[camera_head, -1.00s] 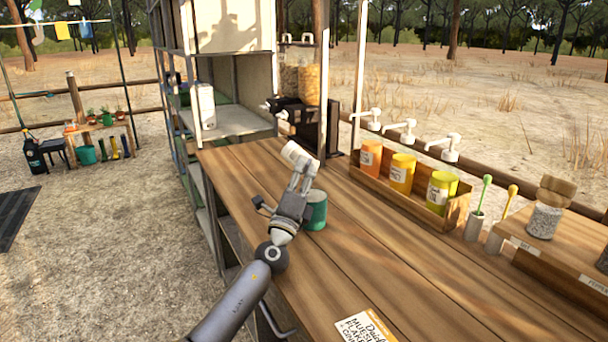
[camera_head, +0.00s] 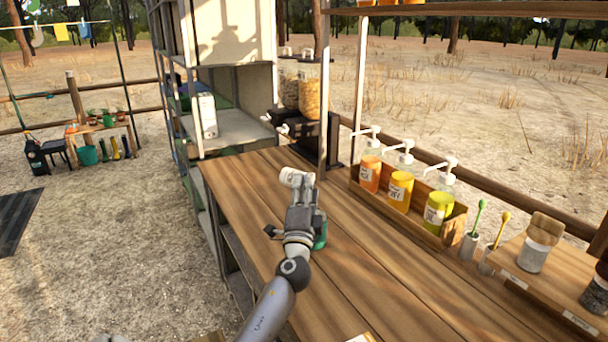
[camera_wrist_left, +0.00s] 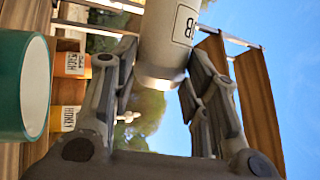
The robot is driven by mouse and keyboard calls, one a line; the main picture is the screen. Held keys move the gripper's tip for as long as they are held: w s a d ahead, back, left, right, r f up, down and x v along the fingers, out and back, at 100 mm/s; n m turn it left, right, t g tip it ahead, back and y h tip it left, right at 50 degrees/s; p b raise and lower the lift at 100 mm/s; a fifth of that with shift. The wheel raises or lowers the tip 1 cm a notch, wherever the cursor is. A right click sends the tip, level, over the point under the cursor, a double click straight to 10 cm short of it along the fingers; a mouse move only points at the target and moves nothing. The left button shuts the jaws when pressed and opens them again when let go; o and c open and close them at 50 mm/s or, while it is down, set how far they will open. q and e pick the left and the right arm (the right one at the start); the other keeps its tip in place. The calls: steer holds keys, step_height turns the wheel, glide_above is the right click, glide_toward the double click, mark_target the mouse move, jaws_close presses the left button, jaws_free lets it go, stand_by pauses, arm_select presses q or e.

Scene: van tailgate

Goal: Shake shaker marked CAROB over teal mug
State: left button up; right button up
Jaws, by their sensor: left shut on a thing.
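My left gripper (camera_head: 302,191) is shut on a white cylindrical shaker (camera_head: 293,178). It holds the shaker tilted, close to sideways, in the air above the wooden counter. In the left wrist view the shaker (camera_wrist_left: 166,45) sits between the two fingers, with a label showing only a partial letter or two, including a B. The teal mug (camera_head: 321,233) stands upright on the counter, partly hidden behind my gripper. The mug (camera_wrist_left: 22,88) also shows at the left of the wrist view, apart from the shaker. My right gripper is not in view.
A wooden tray (camera_head: 452,228) of orange, yellow and lime pump bottles stands right of the mug. Cereal dispensers (camera_head: 307,95) stand at the back. The counter's near middle (camera_head: 370,290) is clear.

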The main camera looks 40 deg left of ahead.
arm_select(q)
steer(key=a+r+n+g+h+p, duration=0.1)
steer(key=n+p, duration=0.3)
steer(key=p, duration=0.6)
steer(key=s+a+r+n+g+h+p, duration=0.1)
steer(key=a+r+n+g+p, duration=0.1)
steer(key=p, duration=0.8)
steer(key=a+r+n+g+h+p, duration=0.1)
steer(key=a+r+n+g+p, duration=0.1)
steer(key=n+p, duration=0.5)
steer(key=shift+s+a+r+n+g+p, duration=0.15)
steer(key=shift+r+g+p, duration=0.15)
steer(key=shift+r+p, duration=0.45)
steer(key=shift+s+r+n+g+p, duration=0.15)
steer(key=shift+r+g+p, duration=0.15)
steer(key=shift+r+p, duration=0.4)
steer(key=shift+a+h, duration=0.15)
steer(key=shift+h, duration=0.15)
steer(key=shift+a+r+n, duration=0.1)
steer(key=shift+n, duration=0.3)
steer(key=shift+s+a+r+n+h, duration=0.1)
steer(key=shift+a+r+n+h, duration=0.3)
steer(key=shift+n+h, duration=0.2)
steer(key=shift+r+h, duration=0.2)
steer(key=shift+h, duration=0.1)
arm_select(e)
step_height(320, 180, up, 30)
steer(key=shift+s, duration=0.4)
